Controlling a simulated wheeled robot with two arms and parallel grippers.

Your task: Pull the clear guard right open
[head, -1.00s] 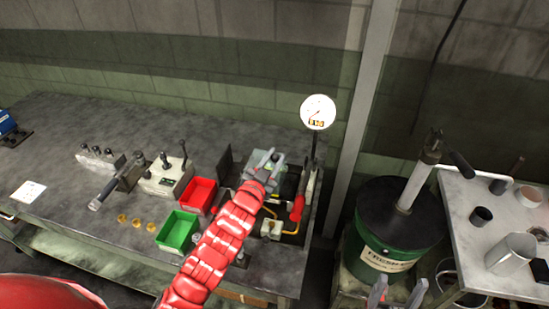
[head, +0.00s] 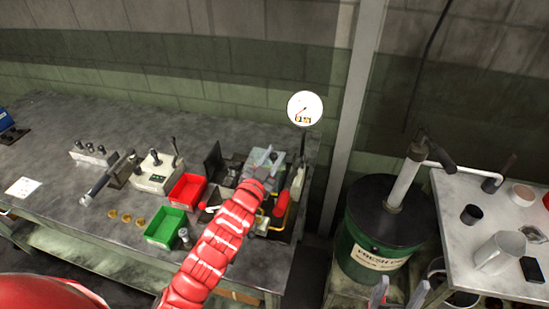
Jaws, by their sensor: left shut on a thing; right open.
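The bolt former (head: 298,180) stands at the right end of the bench, below a round white gauge (head: 305,108). My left gripper (head: 263,157) is over the machine's top and is shut on what appears to be the clear guard. The guard's outline is too faint to make out, and my red forearm hides the machine's front left part. My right gripper (head: 391,292) is open and empty at the bottom edge, in front of the green drum.
A dark upright panel (head: 213,160), a red bin (head: 187,188) and a green bin (head: 165,226) stand left of the machine. A red-handled lever (head: 281,204) is at its right. The green drum (head: 375,241) and a side table (head: 455,185) stand further right.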

